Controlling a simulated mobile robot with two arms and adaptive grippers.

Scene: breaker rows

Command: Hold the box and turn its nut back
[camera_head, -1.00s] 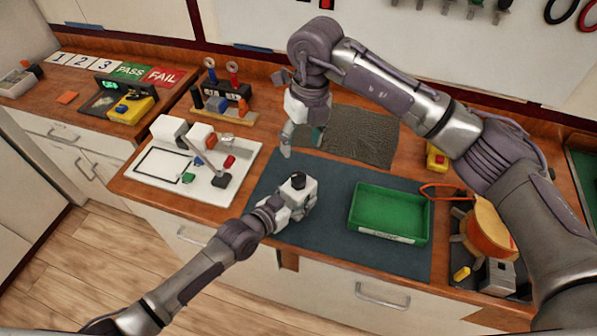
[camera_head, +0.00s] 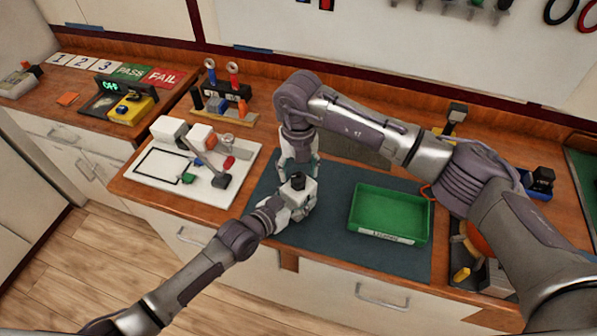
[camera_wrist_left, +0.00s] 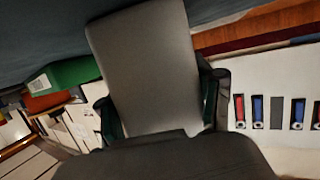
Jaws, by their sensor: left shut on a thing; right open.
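My left gripper (camera_head: 296,203) is at the left part of the blue-grey mat, shut on a small grey box. In the left wrist view the box's plain grey face (camera_wrist_left: 150,70) fills the space between the two fingers (camera_wrist_left: 163,105). A dark round nut (camera_head: 298,181) shows at the top of the box in the head view. My right gripper (camera_head: 299,170) is open, pointing down right at the nut from behind, its fingers apart on either side. I cannot tell whether it touches the nut. The box's lower part is hidden by my left gripper.
A green tray (camera_head: 390,214) stands on the mat (camera_head: 330,245), to the right. A white board with small parts (camera_head: 160,185) lies to the left. A rack of tools (camera_head: 226,100) stands behind. The mat in front of the tray is clear.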

